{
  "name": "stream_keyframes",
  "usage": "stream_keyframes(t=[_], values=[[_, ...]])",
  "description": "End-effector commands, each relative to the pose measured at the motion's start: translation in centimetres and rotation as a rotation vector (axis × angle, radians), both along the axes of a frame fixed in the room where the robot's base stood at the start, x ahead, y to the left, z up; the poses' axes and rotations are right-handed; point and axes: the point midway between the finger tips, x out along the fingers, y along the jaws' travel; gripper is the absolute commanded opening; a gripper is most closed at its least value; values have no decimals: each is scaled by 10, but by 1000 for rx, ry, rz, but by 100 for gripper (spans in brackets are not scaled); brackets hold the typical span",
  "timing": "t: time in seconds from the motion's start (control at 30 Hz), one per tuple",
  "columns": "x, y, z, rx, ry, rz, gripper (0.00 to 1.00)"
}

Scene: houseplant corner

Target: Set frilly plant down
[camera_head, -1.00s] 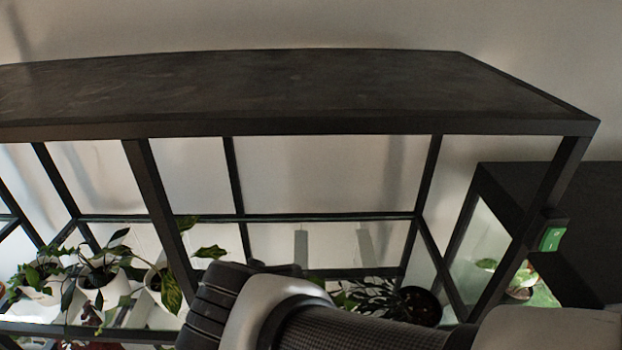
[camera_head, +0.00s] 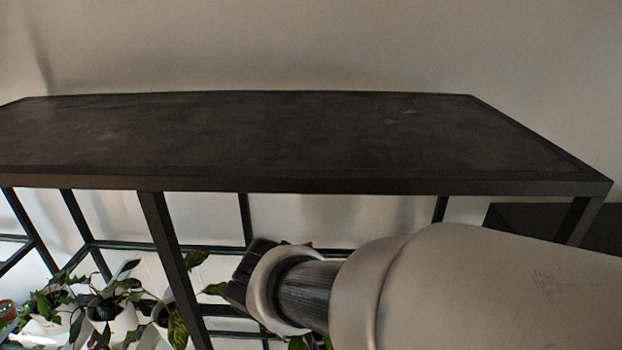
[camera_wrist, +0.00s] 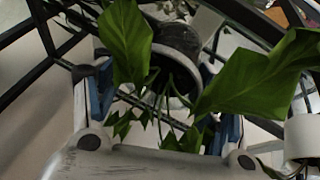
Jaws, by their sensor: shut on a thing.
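In the wrist view my gripper (camera_wrist: 158,95) has its two blue-padded fingers on either side of the frilly plant (camera_wrist: 128,40). The plant has large green lobed leaves, thin stems and a dark round pot (camera_wrist: 178,42). The leaves cover much of the grip, so the exact contact cannot be seen. In the head view my arm hides the fingers. A few green leaves show below my wrist there, but I cannot tell if they belong to the held plant.
A dark shelf top (camera_head: 250,135) is bare and spans the head view. Below it, several plants stand at the lower left, including one in a white pot (camera_head: 115,322). A dark frame post (camera_head: 172,260) stands left of my wrist. A white pot (camera_wrist: 303,138) is at right in the wrist view.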

Motion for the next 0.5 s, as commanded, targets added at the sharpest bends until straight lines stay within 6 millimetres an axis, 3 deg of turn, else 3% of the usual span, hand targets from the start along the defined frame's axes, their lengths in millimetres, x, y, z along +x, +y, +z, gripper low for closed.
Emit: stream_keyframes(t=[0.5], values=[[56, -2, -3, 2, -4, 0, 40]])
